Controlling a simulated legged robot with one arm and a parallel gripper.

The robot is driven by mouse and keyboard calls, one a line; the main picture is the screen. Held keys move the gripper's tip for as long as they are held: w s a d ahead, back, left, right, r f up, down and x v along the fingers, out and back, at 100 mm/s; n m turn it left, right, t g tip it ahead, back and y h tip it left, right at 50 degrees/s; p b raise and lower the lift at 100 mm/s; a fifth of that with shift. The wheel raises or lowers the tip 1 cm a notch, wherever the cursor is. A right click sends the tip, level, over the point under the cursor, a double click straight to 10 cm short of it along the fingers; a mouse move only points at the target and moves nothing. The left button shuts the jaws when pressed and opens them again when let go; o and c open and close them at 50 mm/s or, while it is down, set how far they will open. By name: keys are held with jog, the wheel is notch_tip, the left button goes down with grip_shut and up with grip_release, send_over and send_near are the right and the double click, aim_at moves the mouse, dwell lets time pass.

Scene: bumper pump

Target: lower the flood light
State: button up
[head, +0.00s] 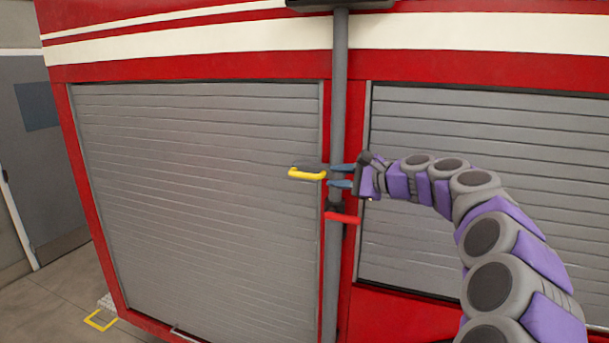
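The flood light (340,3) shows only as a dark lower edge at the top of the view, on a grey upright pole (340,110). A yellow handle (307,174) sticks out to the left of the pole at mid-height. A red handle (342,218) sits a little lower, by a dark collar on the pole. My gripper (331,177) reaches in from the right. Its two blue fingers are apart, one above the other, across the pole and just right of the yellow handle. No contact can be made out, and nothing is seen held between the fingertips.
A red and white truck with grey roller shutters (195,200) stands close behind the pole. A grey door (50,140) is at the far left. A yellow step or bracket (100,320) sits low at the left, near open floor (50,305).

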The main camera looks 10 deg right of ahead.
aim_at(312, 177)
jog(key=p+x, duration=0.1)
jog(key=x, duration=1)
jog(key=shift+a+f, duration=0.1)
jog(key=shift+c, duration=0.3)
grip_shut()
jog(key=shift+f, duration=0.1)
